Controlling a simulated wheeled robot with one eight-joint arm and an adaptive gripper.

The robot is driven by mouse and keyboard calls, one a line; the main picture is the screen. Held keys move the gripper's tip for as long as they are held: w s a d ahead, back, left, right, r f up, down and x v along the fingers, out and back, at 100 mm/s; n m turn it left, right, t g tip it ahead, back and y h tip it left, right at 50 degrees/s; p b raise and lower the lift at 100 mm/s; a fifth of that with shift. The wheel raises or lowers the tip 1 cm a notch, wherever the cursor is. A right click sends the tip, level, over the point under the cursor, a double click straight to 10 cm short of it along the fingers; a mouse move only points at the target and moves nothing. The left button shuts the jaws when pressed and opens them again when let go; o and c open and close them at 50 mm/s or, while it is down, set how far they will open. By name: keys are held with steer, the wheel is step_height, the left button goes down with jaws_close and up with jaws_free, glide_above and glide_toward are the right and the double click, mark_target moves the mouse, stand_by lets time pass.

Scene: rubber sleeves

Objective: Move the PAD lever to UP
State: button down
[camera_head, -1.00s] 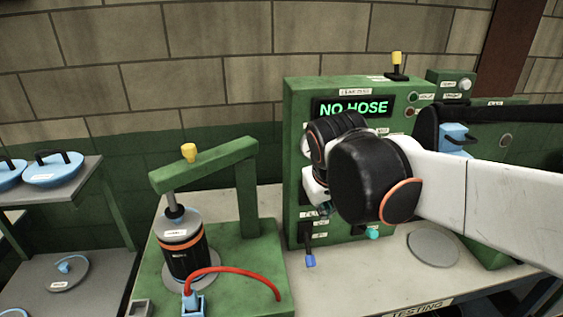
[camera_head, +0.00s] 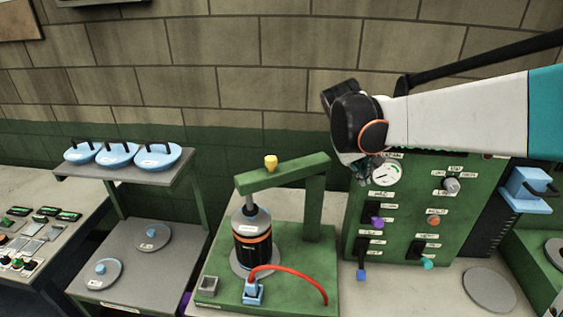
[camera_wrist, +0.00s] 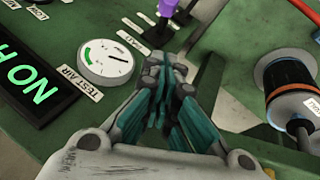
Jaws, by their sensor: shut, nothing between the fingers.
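The purple-knobbed lever (camera_head: 376,222) is on the front of the green test panel (camera_head: 468,215), with its knob low on a dark plate. It also shows at the top of the wrist view (camera_wrist: 167,10), beside a small label that seems to read PAD (camera_wrist: 131,42). My gripper (camera_head: 368,172) is above this lever, in front of the panel by the round gauge (camera_head: 387,175). In the wrist view its teal-lined fingers (camera_wrist: 165,68) are together and empty, pointing toward the lever. I cannot tell whether the fingertips touch it.
A blue-tipped lever (camera_head: 361,274) is just below, with a teal-tipped one (camera_head: 427,263) to its right. A green press (camera_head: 325,205) holding a black cylinder (camera_head: 252,248) with a red hose stands left of the panel. A NO HOSE display (camera_wrist: 38,85) shows in the wrist view.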

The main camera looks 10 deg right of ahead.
glide_above(374, 219)
steer(key=w+a, duration=0.2)
steer(key=w, duration=0.2)
step_height(374, 219, down, 9)
steer(key=s+f, duration=0.1)
steer(key=d+f, duration=0.1)
steer(key=f, duration=0.1)
steer(key=shift+s+d, duration=0.2)
steer(key=shift+s, duration=0.2)
steer(key=shift+f, duration=0.1)
